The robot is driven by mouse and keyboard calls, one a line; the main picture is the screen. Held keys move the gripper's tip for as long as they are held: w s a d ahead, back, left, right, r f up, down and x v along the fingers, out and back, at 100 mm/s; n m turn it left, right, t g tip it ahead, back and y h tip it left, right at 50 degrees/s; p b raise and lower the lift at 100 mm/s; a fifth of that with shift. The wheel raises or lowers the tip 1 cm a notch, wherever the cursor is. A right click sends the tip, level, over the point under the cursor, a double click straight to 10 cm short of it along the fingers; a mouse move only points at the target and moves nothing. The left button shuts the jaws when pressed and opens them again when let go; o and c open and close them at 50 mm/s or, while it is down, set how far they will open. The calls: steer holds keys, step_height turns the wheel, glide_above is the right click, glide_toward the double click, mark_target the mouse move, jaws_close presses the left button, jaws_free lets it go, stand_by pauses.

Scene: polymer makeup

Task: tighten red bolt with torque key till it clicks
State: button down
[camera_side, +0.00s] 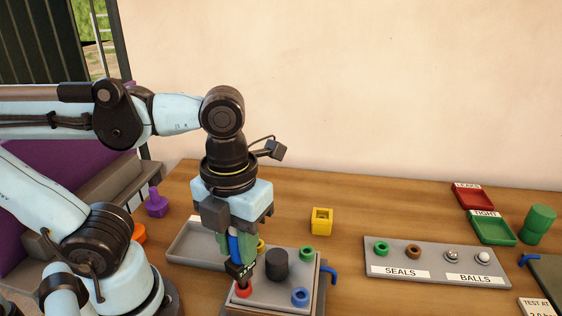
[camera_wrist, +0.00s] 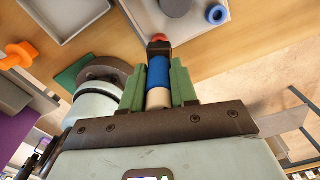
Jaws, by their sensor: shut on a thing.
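My gripper (camera_side: 243,244) has green fingers and is shut on the torque key (camera_side: 236,247), which has a blue section and a dark lower end. In the wrist view the torque key (camera_wrist: 158,72) sits between the two fingers (camera_wrist: 158,84), with a beige part nearer the palm. The key points down and its dark end is at the red bolt (camera_side: 243,291), at the left front of a grey block (camera_side: 273,297). The red bolt (camera_wrist: 160,38) also shows just beyond the key's end. I cannot tell how fully the key is seated on it.
The block carries a dark cylinder (camera_side: 277,264), a green bolt (camera_side: 306,254) and a blue bolt (camera_side: 300,296); a yellow one is partly hidden. A grey tray (camera_side: 190,250) lies left. A seals-and-balls rack (camera_side: 433,262) stands right. A yellow square piece (camera_side: 321,220) stands behind.

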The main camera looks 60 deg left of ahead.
steer(key=c, duration=1.3)
jaws_free()
steer(key=shift+m, duration=0.3)
steer(key=shift+c, duration=0.2)
steer(key=o, duration=0.6)
steer(key=shift+c, duration=0.2)
